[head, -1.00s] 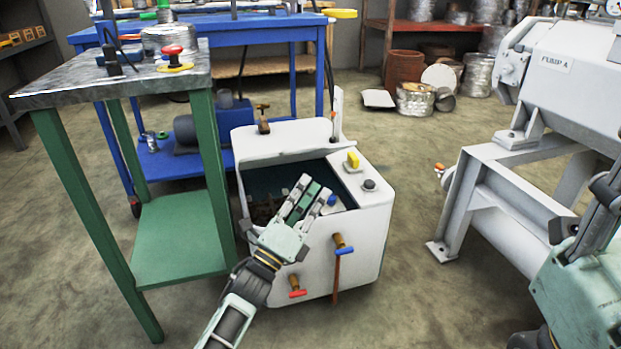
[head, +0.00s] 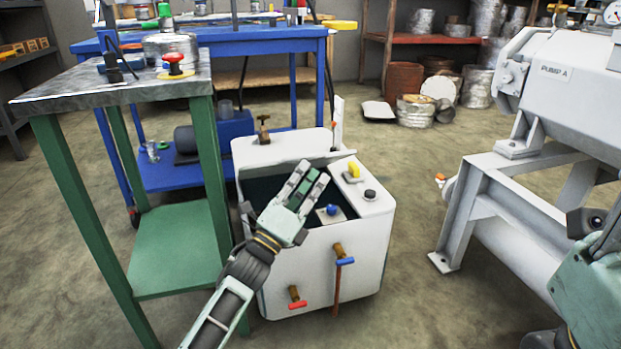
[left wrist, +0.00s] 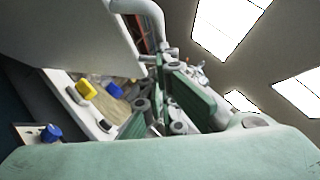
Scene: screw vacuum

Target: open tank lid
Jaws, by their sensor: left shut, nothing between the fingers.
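The white tank (head: 280,280) stands on the floor in the middle of the head view. Its top shows a dark opening (head: 262,189). A separate lid is hard to make out; a large pale panel (left wrist: 75,30) in the left wrist view may be it, but I cannot tell. My left gripper (head: 313,171) is over the opening, fingers pointing up and away, shut and empty. A blue knob on a small plate (head: 330,211) is just right of it. My right gripper's green body (head: 590,290) is at the right edge; its fingertips are not clear.
A green table (head: 175,250) stands close to the tank's left. A blue workbench (head: 200,48) is behind. The grey pump frame (head: 490,215) is to the right, with bare floor between it and the tank.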

